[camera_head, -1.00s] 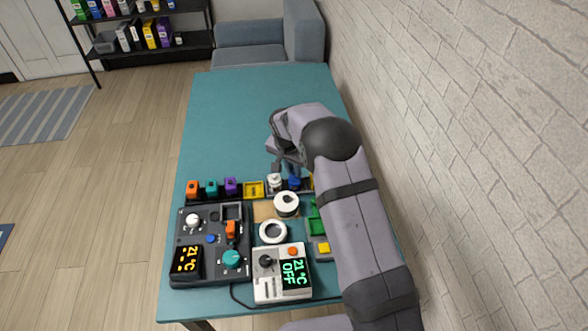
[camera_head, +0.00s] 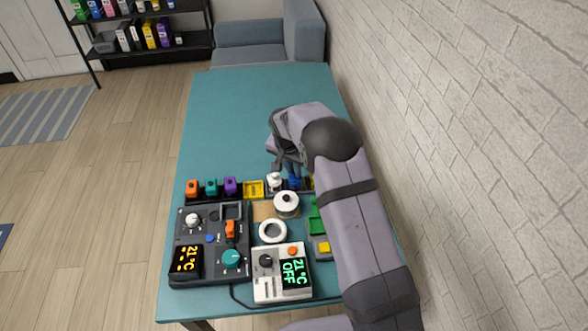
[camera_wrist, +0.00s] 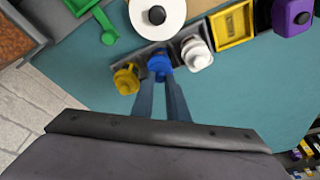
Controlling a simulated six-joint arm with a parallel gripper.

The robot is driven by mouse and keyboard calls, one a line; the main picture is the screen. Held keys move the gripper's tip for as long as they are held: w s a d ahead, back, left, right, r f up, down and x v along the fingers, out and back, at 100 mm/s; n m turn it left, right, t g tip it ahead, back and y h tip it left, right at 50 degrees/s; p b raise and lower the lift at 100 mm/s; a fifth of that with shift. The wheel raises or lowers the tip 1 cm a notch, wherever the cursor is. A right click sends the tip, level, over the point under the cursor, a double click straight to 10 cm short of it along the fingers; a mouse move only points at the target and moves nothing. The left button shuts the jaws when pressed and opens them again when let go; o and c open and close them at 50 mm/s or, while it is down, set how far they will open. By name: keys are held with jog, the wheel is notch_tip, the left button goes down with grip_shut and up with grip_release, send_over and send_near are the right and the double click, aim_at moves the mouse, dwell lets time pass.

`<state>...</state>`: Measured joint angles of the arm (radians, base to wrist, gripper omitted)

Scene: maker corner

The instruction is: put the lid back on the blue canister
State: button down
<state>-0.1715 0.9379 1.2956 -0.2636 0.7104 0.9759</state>
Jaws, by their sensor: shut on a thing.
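A small blue piece (camera_wrist: 159,65) stands in the dark rack in the wrist view, between a yellow piece and a white one. It also shows in the head view (camera_head: 294,184), partly hidden by my gripper. My gripper (camera_wrist: 161,82) has its two fingers close together, shut on the blue piece from above. The fingers also show in the head view (camera_head: 289,171). I cannot tell whether the blue piece is the canister or its lid, as the fingers cover its top. No separate blue lid can be made out.
A white piece (camera_wrist: 197,54) and a yellow piece (camera_wrist: 126,78) stand close on either side. Two control boxes (camera_head: 210,245) (camera_head: 281,272) stand at the front. The far table (camera_head: 250,110) is clear.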

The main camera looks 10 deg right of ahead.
jog(key=c, duration=1.2)
grip_release()
jog(key=shift+r, duration=0.15)
jog(key=shift+r+p, duration=2)
jog(key=shift+r, duration=1.35)
grip_shut()
jog(key=shift+f+b, duration=2.3)
jog(key=shift+f, duration=0.8)
